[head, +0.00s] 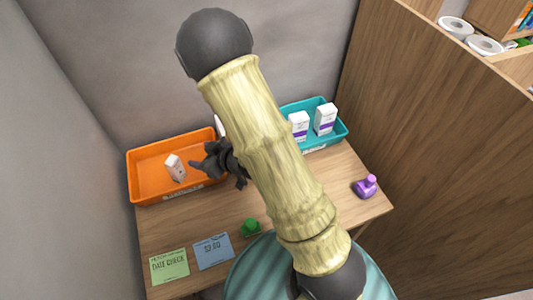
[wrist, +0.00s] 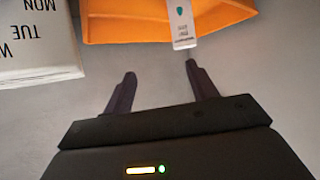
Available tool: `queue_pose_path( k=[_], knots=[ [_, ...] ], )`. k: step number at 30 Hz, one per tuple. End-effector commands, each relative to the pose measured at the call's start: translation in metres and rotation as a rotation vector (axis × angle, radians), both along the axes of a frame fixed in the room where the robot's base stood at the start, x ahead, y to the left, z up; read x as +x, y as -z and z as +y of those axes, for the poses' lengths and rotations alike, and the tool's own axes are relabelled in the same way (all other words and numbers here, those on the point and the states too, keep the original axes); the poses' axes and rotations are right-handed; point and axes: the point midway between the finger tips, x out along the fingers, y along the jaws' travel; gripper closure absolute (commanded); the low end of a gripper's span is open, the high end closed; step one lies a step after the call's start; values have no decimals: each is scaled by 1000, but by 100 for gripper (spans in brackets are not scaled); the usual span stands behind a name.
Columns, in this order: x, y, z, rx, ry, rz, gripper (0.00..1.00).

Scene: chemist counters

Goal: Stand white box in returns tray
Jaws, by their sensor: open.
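A white box (head: 175,168) is inside the orange tray (head: 147,193) at the left of the counter. It looks upright, slightly slanted in the picture; I cannot tell if it leans. My gripper (head: 196,164) is open and empty-looking, just right of the box. In the wrist view my gripper (wrist: 160,72) has its fingers apart. A narrow white piece with a green mark (wrist: 183,25), seemingly the box, shows beyond the fingertips in front of the orange tray wall (wrist: 120,30). The tray labels are too small to read.
A teal tray (head: 335,139) at the back right holds two white-and-purple boxes. A white block lettered MON, TUE (wrist: 38,45) is close to my gripper.

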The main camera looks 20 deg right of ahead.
Motion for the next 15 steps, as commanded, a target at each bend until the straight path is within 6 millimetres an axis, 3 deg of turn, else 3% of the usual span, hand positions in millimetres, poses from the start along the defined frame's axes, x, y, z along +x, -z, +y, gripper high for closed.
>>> queue_pose_path(
  k=[4, 8, 15],
  knots=[
    [10, -12, -38, -98, 138, 69, 43],
    [9, -21, -71, -172, 255, 157, 43],
    [-19, -43, -125, -259, 462, 361, 43]
  ],
)
